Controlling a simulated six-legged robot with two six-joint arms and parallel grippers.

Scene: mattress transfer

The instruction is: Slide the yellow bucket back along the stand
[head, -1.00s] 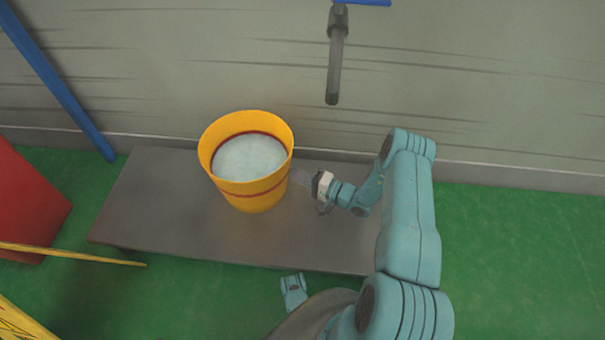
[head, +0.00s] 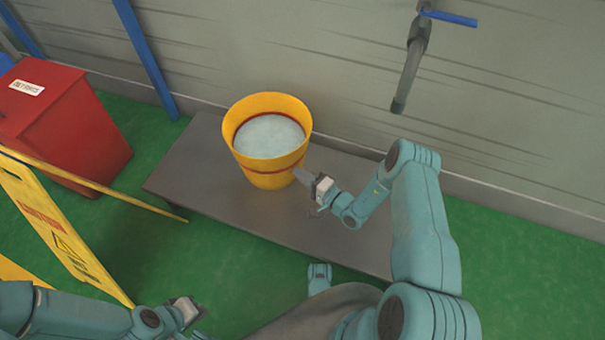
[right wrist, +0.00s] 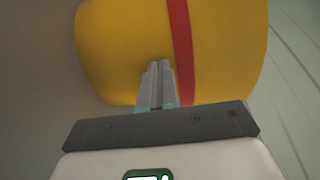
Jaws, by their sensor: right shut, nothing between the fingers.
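The yellow bucket (head: 268,172) stands upright on the low grey stand (head: 215,190), left of the stand's middle. It has a red band and pale, water-like contents. My right gripper (head: 300,176) is shut and empty, with its fingertips at the bucket's right side. In the right wrist view, the shut fingers (right wrist: 157,72) point at the yellow bucket wall (right wrist: 120,45) beside the red band; whether they touch it is hard to tell. My left gripper (head: 190,308) is low at the bottom left, away from the stand; its finger opening is unclear.
A grey tap (head: 410,70) with a blue handle hangs from the wall, right of the bucket. A red bin (head: 65,125), a yellow pole (head: 90,182) and a yellow warning sign (head: 60,235) stand at the left. The stand's right part is bare.

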